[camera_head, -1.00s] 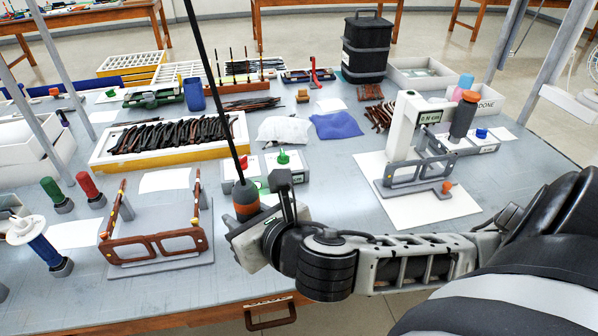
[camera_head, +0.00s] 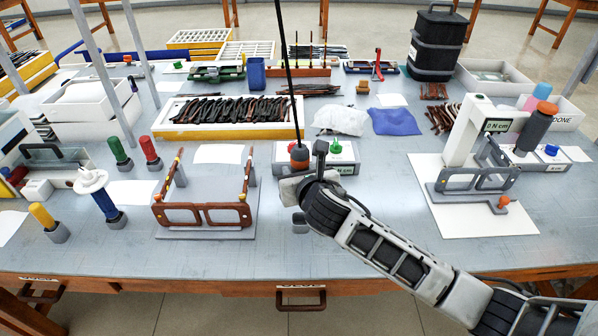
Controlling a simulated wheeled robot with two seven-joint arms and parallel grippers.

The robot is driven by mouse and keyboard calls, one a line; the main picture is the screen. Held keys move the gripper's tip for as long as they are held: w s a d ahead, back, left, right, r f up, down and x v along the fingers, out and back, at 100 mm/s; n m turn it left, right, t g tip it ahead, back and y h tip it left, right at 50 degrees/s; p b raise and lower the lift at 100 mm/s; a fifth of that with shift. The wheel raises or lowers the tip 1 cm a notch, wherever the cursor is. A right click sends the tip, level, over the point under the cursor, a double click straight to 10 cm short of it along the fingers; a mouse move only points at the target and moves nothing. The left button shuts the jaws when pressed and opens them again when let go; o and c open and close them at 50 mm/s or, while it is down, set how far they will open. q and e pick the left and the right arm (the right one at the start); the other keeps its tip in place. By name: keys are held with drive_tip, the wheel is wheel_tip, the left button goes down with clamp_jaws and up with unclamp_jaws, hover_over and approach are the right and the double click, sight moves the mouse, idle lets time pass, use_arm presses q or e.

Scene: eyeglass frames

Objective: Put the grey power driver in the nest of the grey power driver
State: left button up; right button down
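The grey power driver (camera_head: 299,158), grey with an orange band, hangs on a black cord near the middle of the table. My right gripper (camera_head: 304,180) is at its lower body and appears shut on it. A small dark grey round holder (camera_head: 300,223), which looks like the nest, stands on the table just below the gripper in the picture. The driver appears above it; how far above, I cannot tell. My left gripper is not in view.
A brown eyeglass frame (camera_head: 203,216) stands on a fixture just left of the gripper. A white box with red and green knobs (camera_head: 343,160) is close behind the driver. Colored drivers stand in holders at left. A torque tester (camera_head: 466,135) stands at right.

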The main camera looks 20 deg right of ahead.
drive_tip(key=shift+r, duration=0.1)
drive_tip(key=shift+f+b, duration=0.4)
drive_tip(key=shift+f, duration=0.25)
wheel_tip(320, 180, down, 4)
drive_tip(key=shift+s+f+b, duration=0.1)
drive_tip(key=shift+b, duration=1.15)
drive_tip(key=shift+f+b, duration=0.8)
drive_tip(key=shift+f, duration=0.55)
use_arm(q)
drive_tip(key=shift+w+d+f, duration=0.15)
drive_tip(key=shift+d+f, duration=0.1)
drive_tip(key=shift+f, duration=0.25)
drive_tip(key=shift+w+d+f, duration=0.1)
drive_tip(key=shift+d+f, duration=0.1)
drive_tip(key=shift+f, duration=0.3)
use_arm(e)
drive_tip(key=shift+f, duration=0.35)
use_arm(q)
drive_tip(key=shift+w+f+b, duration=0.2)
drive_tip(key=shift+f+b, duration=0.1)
drive_tip(key=shift+b, duration=0.15)
use_arm(e)
drive_tip(key=shift+f, duration=0.6)
